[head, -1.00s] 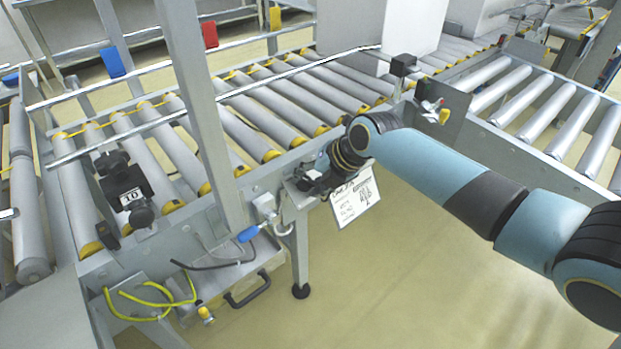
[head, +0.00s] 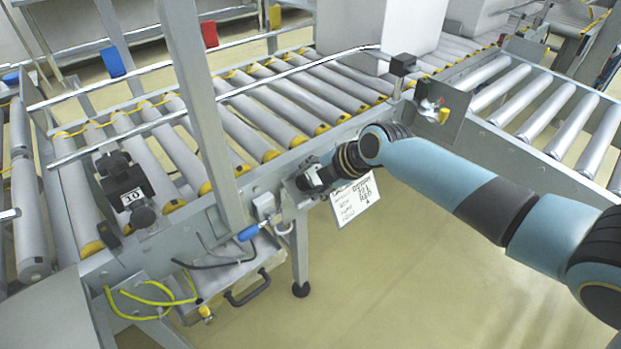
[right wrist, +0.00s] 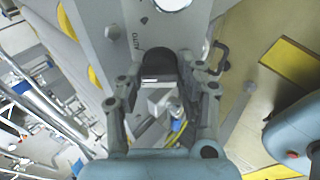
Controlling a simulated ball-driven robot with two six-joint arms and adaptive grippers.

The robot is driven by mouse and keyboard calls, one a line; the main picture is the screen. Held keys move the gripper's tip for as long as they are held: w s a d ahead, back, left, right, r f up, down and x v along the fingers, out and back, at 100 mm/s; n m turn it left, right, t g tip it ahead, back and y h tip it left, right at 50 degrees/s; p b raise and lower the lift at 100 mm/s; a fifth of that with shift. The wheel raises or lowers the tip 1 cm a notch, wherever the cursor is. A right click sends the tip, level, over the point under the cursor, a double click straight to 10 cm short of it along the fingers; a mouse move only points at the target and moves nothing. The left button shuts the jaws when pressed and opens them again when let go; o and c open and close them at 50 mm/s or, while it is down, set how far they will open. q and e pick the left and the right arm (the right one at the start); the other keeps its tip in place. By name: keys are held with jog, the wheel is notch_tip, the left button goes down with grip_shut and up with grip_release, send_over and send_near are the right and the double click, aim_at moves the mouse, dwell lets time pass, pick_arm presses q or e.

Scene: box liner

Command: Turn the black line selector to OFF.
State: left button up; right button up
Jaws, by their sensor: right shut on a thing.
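The black line selector (right wrist: 158,64) shows in the right wrist view as a dark knob with a white mark, on a grey panel. Printed lettering that looks like AUTO (right wrist: 135,38) is beside it. My right gripper (right wrist: 160,68) is shut on the knob, one finger on each side, hiding part of it. In the head view my right gripper (head: 309,181) is at the conveyor's front side, and the selector is hidden behind it. I cannot read an OFF mark. My left gripper is not in view.
A handwritten card (head: 355,203) hangs just beside my right wrist. A blue-handled valve (head: 248,233) and a grey upright post (head: 205,110) are to the left. A white box (head: 385,25) stands on the rollers behind. The floor in front is clear.

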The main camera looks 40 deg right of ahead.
dwell(0.5)
jog(key=o, duration=1.2)
jog(key=shift+c, duration=0.2)
jog(key=v, duration=0.8)
jog(key=shift+s, duration=0.1)
